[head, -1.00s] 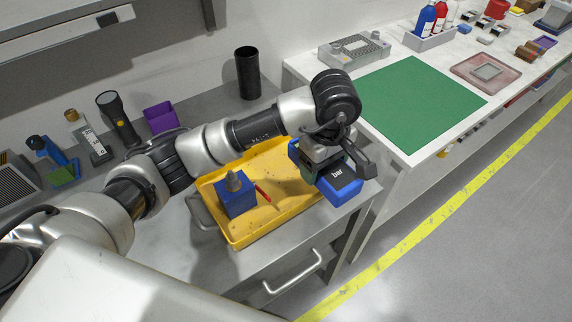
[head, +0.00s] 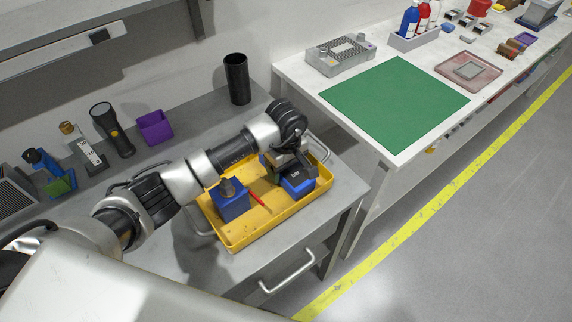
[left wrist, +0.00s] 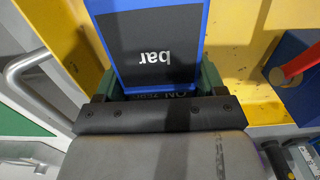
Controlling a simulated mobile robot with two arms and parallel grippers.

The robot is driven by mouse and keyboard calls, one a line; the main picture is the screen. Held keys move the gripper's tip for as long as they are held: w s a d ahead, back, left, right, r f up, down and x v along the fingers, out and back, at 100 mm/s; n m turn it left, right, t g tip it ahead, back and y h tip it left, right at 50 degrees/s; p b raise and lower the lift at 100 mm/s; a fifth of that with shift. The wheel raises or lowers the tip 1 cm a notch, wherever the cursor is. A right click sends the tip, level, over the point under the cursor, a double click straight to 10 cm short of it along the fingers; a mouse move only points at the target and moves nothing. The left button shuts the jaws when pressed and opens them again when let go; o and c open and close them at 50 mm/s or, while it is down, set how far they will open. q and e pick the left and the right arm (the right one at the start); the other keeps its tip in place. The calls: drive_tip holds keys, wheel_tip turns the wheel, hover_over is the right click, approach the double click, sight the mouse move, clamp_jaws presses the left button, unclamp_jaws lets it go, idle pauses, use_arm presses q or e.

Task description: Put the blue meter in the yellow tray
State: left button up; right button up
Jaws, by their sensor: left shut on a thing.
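The blue meter (head: 299,183) has a dark face reading "bar". It is over the right part of the yellow tray (head: 245,239), within its rim in the head view; I cannot tell whether it touches the tray floor. My left gripper (head: 288,164) is shut on the meter and hides part of it. In the left wrist view the meter (left wrist: 152,47) sits between the jaws (left wrist: 155,92), with the yellow tray floor (left wrist: 240,48) around it. My right gripper is not in view.
A black cup (head: 237,80), purple bin (head: 155,127) and flashlight (head: 112,130) stand behind. A white table with a green mat (head: 395,103) is at right.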

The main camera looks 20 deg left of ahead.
use_arm(q)
drive_tip(key=shift+f, duration=0.2)
drive_tip(key=o, duration=1)
drive_tip(key=shift+r, duration=0.1)
drive_tip(key=shift+r, duration=0.35)
wheel_tip(320, 180, up, 10)
drive_tip(key=shift+r+b, duration=0.25)
drive_tip(key=shift+b, duration=0.95)
drive_tip(key=shift+r, duration=0.55)
